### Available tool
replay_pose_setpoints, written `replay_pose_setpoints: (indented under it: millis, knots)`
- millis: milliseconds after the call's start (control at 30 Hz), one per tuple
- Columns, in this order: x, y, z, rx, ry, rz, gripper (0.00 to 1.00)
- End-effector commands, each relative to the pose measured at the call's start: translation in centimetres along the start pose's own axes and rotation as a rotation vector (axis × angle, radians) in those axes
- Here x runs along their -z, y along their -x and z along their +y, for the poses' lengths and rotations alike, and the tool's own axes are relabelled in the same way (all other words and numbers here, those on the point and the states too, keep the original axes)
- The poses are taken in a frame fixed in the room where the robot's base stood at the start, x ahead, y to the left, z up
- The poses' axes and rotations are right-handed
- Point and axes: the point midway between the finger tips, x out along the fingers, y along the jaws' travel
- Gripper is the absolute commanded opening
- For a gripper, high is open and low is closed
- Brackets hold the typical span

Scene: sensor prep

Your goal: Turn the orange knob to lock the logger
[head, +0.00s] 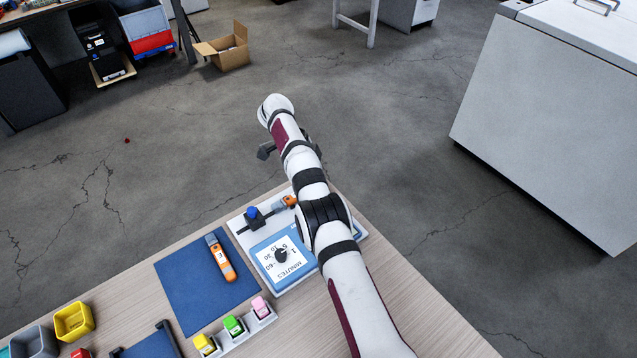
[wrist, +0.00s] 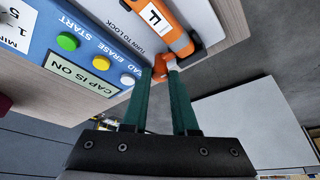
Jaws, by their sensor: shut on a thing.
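The orange knob (wrist: 162,67) sits at the edge of the station, beside the printed words TURN TO LOCK, in the wrist view. My gripper (wrist: 164,78) has its two green fingers on either side of the knob and is shut on it. The orange logger (wrist: 172,30), with a white label marked F, lies in the station just past the knob. In the head view the logger's end (head: 280,203) shows next to my arm, while my arm hides the knob and fingertips.
The station's blue panel (head: 284,285) has a dial, buttons and a sign (wrist: 86,68) reading CAP IS ON. Another orange logger (head: 221,258) lies on a blue mat (head: 190,295). A rack (head: 262,318) with coloured caps and a yellow bin (head: 73,322) stand nearer.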

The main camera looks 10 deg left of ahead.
Motion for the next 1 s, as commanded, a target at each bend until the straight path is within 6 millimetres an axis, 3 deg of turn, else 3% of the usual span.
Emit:
replay_pose_setpoints:
  millis: [167, 200, 367, 667, 900, 1000]
  knots:
    - [0.0, -0.1, 0.1, -0.004, -0.002, 0.001, 0.0]
    - [0.0, -0.1, 0.1, -0.004, -0.002, 0.001, 0.3]
    - [0.0, -0.1, 0.1, -0.003, -0.001, 0.001, 0.57]
    - [0.1, 0.2, 0.0, -0.001, -0.001, 0.0, 0.57]
    - [1.9, 4.0, 0.0, 0.0, -0.002, 0.0, 0.57]
    - [3.1, 4.1, 0.1, -0.004, 0.002, 0.005, 0.57]
